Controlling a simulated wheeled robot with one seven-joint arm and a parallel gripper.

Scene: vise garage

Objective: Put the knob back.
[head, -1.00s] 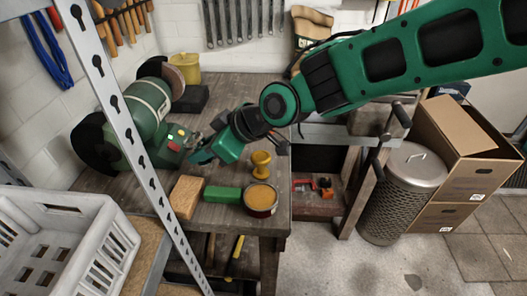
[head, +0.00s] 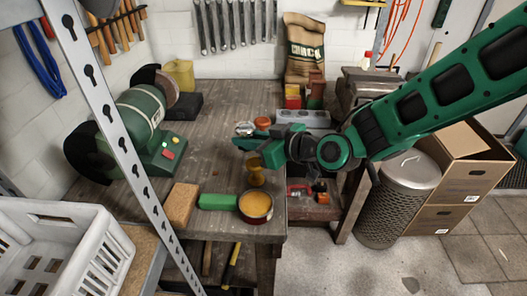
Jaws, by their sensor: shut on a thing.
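My gripper (head: 248,136), with teal fingers, is above the workbench, pointing left. It is shut on a small silvery, rounded piece (head: 244,128) at its tips. This looks like the knob, but it is small and partly hidden by the fingers. A dark grey metal machine (head: 362,92), partly behind my arm, stands at the right.
A round orange thing (head: 262,123) and a grey holed block (head: 303,118) are near the gripper. The bench's middle (head: 215,110) is clear.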

